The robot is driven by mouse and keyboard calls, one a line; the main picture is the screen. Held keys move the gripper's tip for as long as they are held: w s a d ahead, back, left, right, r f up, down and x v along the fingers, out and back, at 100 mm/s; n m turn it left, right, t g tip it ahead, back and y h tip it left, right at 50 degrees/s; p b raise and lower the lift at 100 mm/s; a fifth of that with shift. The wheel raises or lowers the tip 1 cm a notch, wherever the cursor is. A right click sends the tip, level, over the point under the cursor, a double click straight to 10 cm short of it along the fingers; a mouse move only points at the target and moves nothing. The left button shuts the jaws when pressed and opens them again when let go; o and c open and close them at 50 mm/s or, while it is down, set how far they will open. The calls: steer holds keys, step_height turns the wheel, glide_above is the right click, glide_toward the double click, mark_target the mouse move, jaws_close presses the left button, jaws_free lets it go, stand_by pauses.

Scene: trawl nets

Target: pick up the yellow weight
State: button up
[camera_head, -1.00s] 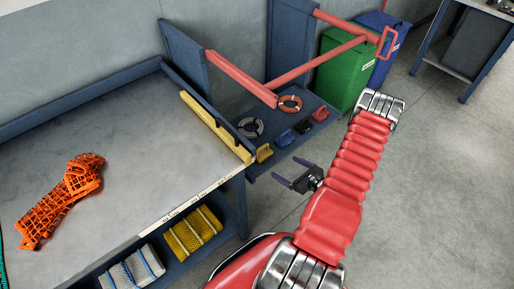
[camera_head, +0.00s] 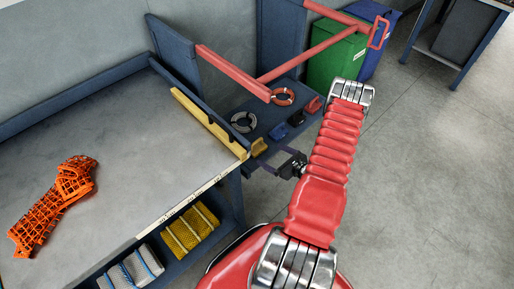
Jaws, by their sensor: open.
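The yellow weight (camera_head: 258,147) sits at the near left end of a dark blue shelf, close to the corner of the workbench. My gripper (camera_head: 262,162) is open, with its two dark fingers pointing left, just below the weight in the picture. Nothing shows between the fingers. I cannot tell whether a finger touches the weight or how their heights compare. My red ribbed arm comes up from the bottom of the picture, right of the shelf.
Blue (camera_head: 279,131), black (camera_head: 296,118) and red (camera_head: 313,104) weights stand along the shelf, with a grey ring (camera_head: 243,122) and an orange ring (camera_head: 282,96) behind. The workbench (camera_head: 130,150) with its yellow rail (camera_head: 208,123) borders the left. Open floor lies right.

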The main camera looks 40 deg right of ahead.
mark_target(259, 148)
steer(key=shift+x, duration=2.15)
steer(key=shift+x, duration=2.6)
steer(key=shift+c, duration=0.2)
steer(key=c, duration=1.9)
steer(key=shift+r, duration=0.1)
steer(key=shift+c, duration=0.4)
steer(key=shift+r, duration=0.2)
